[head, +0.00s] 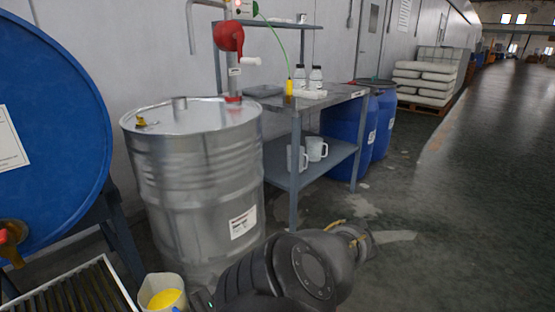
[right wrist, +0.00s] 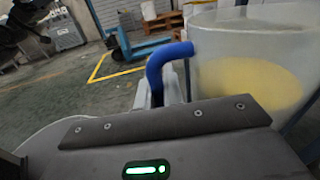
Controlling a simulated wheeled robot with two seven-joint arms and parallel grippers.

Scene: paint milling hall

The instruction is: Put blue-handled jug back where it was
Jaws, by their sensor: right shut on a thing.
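The blue-handled jug (right wrist: 240,70) is a translucent jug with yellow liquid in it. Its blue handle (right wrist: 166,62) shows in the right wrist view, where my right gripper (right wrist: 163,92) is shut on it. In the head view a jug with yellow contents (head: 150,288) appears at the bottom left, just right of the slatted grate, with my right arm reaching to it. My left gripper is not in view.
A slatted grate (head: 72,292) lies below a blue drum (head: 45,125) with a tap. A steel drum (head: 195,185) stands behind the jug. A metal bench (head: 325,98) holds bottles, with pale jugs (head: 316,149) on its lower shelf. The floor (head: 440,230) at right is open.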

